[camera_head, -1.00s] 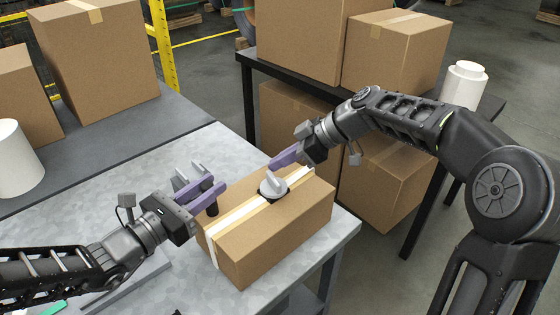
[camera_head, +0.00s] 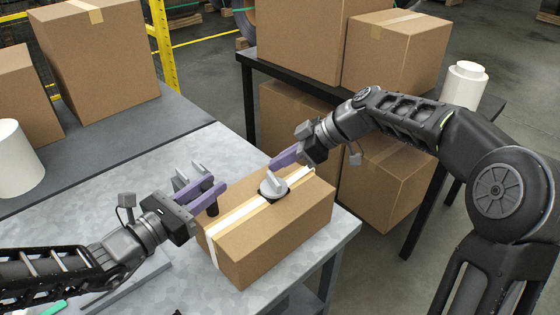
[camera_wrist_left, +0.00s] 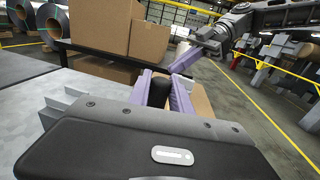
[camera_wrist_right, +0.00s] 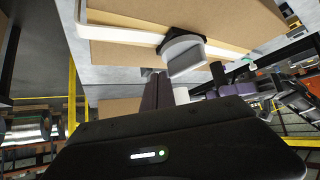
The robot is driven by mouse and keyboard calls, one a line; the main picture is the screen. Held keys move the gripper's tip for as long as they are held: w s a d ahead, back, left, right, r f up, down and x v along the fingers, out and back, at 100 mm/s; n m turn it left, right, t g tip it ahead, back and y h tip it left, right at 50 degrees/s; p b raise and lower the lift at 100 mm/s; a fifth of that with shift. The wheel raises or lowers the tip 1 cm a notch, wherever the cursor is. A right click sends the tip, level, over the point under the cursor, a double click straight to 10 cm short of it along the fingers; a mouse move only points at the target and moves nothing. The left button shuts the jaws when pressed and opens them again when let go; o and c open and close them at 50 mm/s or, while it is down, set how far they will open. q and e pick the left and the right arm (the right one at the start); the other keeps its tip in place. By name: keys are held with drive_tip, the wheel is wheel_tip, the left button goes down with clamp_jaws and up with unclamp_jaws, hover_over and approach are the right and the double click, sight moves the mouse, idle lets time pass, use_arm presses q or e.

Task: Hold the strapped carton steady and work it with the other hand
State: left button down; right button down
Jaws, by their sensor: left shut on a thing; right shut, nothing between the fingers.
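The strapped carton (camera_head: 285,235) lies on the metal-topped table, with a pale strap (camera_head: 240,212) along its top. What the post is fixed to is hidden. My right gripper (camera_head: 274,162) is shut and empty, just behind the knob and apparently apart from it.
A grey bracket-like part (camera_head: 196,170) stands behind my left fingers. Large cartons (camera_head: 100,45) and a white roll (camera_head: 18,160) stand on the grey surface at left. More cartons stand on and under a dark table (camera_head: 330,88) behind. The metal tabletop (camera_head: 120,178) has bare room at left.

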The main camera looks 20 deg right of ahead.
use_arm(q)
drive_tip(key=shift+f, duration=0.1)
use_arm(e)
drive_tip(key=shift+s, duration=0.15)
drive_tip(key=shift+s+a, duration=0.25)
drive_tip(key=shift+s, duration=0.45)
use_arm(q)
drive_tip(key=shift+w, duration=0.1)
use_arm(e)
drive_tip(key=shift+d, duration=0.1)
drive_tip(key=shift+w+d, duration=0.2)
drive_tip(key=shift+d, duration=0.05)
drive_tip(key=d, duration=0.1)
drive_tip(key=w+d, duration=0.1)
drive_tip(key=d, duration=0.1)
drive_tip(key=shift+w+d+r, duration=0.2)
drive_tip(key=shift+w+d, duration=0.1)
drive_tip(key=shift+w, duration=0.1)
drive_tip(key=w+d+r, duration=0.3)
drive_tip(key=d+r, duration=0.3)
drive_tip(key=shift+r, duration=0.15)
use_arm(q)
drive_tip(key=c, duration=1.1)
unclamp_jaws()
